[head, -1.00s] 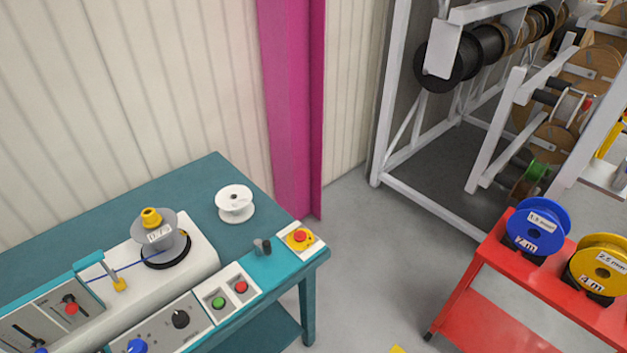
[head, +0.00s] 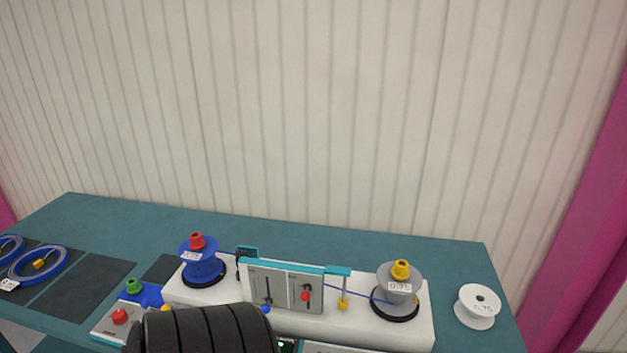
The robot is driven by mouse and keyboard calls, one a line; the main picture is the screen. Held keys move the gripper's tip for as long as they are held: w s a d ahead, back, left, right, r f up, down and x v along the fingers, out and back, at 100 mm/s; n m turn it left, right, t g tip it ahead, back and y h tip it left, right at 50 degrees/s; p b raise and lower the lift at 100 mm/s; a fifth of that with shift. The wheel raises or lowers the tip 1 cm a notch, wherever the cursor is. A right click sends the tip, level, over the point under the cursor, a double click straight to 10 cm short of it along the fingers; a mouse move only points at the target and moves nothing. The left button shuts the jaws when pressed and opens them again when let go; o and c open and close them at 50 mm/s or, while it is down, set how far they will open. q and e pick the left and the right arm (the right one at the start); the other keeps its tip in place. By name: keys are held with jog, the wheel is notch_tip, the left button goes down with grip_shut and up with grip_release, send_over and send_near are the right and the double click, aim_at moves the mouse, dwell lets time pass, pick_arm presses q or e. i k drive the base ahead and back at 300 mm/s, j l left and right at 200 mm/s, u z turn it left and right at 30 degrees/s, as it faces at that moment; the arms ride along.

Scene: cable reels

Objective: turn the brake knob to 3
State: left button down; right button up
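The cable winding machine (head: 420,333) stands on the teal bench, with a blue reel (head: 203,268) at its left and a grey reel (head: 397,291) at its right. A blue cable runs between them. An upright panel (head: 284,285) in the middle has a slider and a small red-tipped lever. I cannot make out a knob marked as the brake. The machine's lower front is mostly hidden by a dark ribbed part of mine and cut off by the bottom edge. Neither of my grippers shows.
A white reel (head: 478,307) stands on the bench (head: 330,246) at the right. Coiled blue cables (head: 38,264) lie at the far left, beside dark mats (head: 85,290). A box with a red button (head: 120,317) sits left of the machine. The bench behind the machine is clear.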

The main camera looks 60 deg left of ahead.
aim_at(119, 316)
jog(key=u, duration=0.9)
jog(key=j+u, duration=0.1)
jog(key=u, duration=1.3)
jog(key=j+u, duration=0.1)
jog(key=u, duration=0.85)
jog(key=i+l, duration=0.05)
